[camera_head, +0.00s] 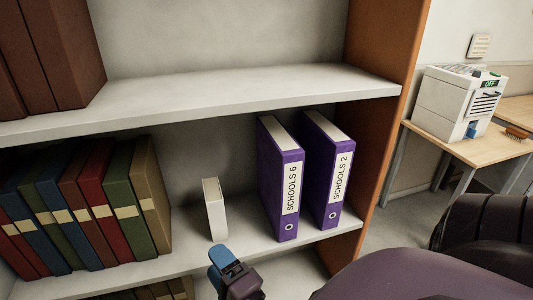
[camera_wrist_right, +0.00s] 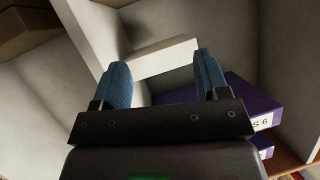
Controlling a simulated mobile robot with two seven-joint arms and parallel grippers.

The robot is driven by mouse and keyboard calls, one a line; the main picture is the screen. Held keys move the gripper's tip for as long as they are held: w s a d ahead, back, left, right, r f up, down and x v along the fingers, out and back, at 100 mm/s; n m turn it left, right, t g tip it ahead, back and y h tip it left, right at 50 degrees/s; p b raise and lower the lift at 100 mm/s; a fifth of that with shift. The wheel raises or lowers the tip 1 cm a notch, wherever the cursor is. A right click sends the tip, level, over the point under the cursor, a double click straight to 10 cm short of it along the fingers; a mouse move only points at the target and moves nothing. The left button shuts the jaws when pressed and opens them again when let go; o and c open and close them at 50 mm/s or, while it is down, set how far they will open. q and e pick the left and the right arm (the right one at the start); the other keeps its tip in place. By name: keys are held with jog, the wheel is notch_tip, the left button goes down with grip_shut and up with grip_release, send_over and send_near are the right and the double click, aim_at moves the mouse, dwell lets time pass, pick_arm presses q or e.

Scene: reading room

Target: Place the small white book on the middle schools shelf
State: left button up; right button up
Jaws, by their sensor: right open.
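The small white book (camera_head: 215,209) stands upright on the middle shelf (camera_head: 250,240), left of two purple binders, SCHOOLS 6 (camera_head: 281,185) and SCHOOLS 2 (camera_head: 328,175). A gap separates the book from the nearest binder. My right gripper (camera_head: 225,255) is low in the head view, in front of the shelf edge just below the book. In the right wrist view, the right gripper (camera_wrist_right: 163,85) is open and empty, with the white book (camera_wrist_right: 163,57) beyond its blue fingertips. The book appears apart from the fingers. My left gripper does not show.
A row of coloured books (camera_head: 90,210) fills the middle shelf's left part. Large brown volumes (camera_head: 55,55) stand on the upper shelf (camera_head: 240,90). The orange side panel (camera_head: 385,120) bounds the right. A white machine (camera_head: 458,103) stands on a desk beyond.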

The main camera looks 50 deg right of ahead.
jog(key=s+d+f+n+g+y, duration=0.1)
jog(key=s+f+n+g, duration=0.3)
jog(key=f+n, duration=0.6)
jog(key=s+d+f+n+g+y, duration=0.1)
jog(key=s+d+f+n+g, duration=0.2)
jog(key=f+n, duration=0.7)
jog(key=shift+s+d+f+n+g+y, duration=0.2)
jog(key=shift+s+n+g+y, duration=0.1)
jog(key=shift+s+n+g, duration=0.7)
